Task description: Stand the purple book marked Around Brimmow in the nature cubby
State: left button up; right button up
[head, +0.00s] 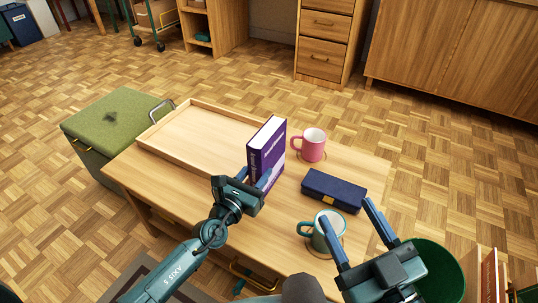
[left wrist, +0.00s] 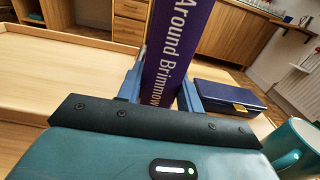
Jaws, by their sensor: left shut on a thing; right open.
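The purple book (head: 267,152) is upright above the low wooden table. Its spine reads "Around Brimmow" in the left wrist view (left wrist: 177,45). My left gripper (head: 261,181) is shut on the lower part of the book, with one finger on each side of it in the left wrist view (left wrist: 160,92). The gripper hides part of the book's bottom, so I cannot tell whether it touches the table. My right gripper (head: 348,212) is open and empty, over the table's front right near a teal mug (head: 325,238). No cubby marked nature can be made out in either view.
The table (head: 376,170) also holds a wooden tray (head: 205,133), a pink mug (head: 312,147) and a dark blue case (head: 333,190). A green-topped box (head: 115,115) stands left of the table and a green bin (head: 440,265) right. Parquet floor is open beyond.

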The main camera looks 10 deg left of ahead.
pick_arm(q)
jog(key=shift+s+a+r, duration=0.1)
jog(key=shift+s+a, duration=0.1)
jog(key=shift+s, duration=0.35)
jog(key=o, duration=1.3)
jog(key=shift+f, duration=0.2)
jog(key=shift+c, duration=0.6)
pick_arm(e)
jog(key=shift+s+r, duration=0.15)
jog(key=shift+r, duration=0.15)
pick_arm(q)
jog(key=shift+w, duration=0.15)
jog(key=shift+x, duration=0.85)
jog(key=shift+r, duration=0.1)
pick_arm(e)
jog(key=shift+f, duration=0.1)
